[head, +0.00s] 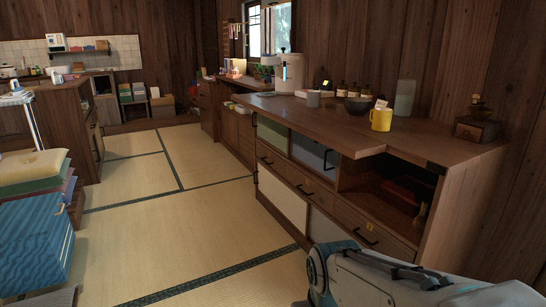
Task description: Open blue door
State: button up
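A pale blue-grey door (308,152) is set in the front of the long wooden cabinet (300,112), between a green door (272,131) and an open compartment (385,190). The blue door looks shut, with a dark handle (328,160) near its right edge. Part of my white and teal arm shows at the bottom right, in front of the cabinet's near end. My gripper is not in view, so I cannot see what it holds.
A yellow mug (381,119), a dark bowl (358,106) and a wooden grinder (477,122) stand on the cabinet top. Drawers and pale panels lie below the doors. Stacked cushions (35,165) and a blue patterned block (32,245) are at the left. Tatami floor (165,225) between is clear.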

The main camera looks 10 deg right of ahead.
aim_at(322, 159)
jog(key=u, duration=0.65)
jog(key=i, duration=1.25)
jog(key=z, duration=0.85)
jog(key=i, duration=0.4)
jog(key=z, duration=0.4)
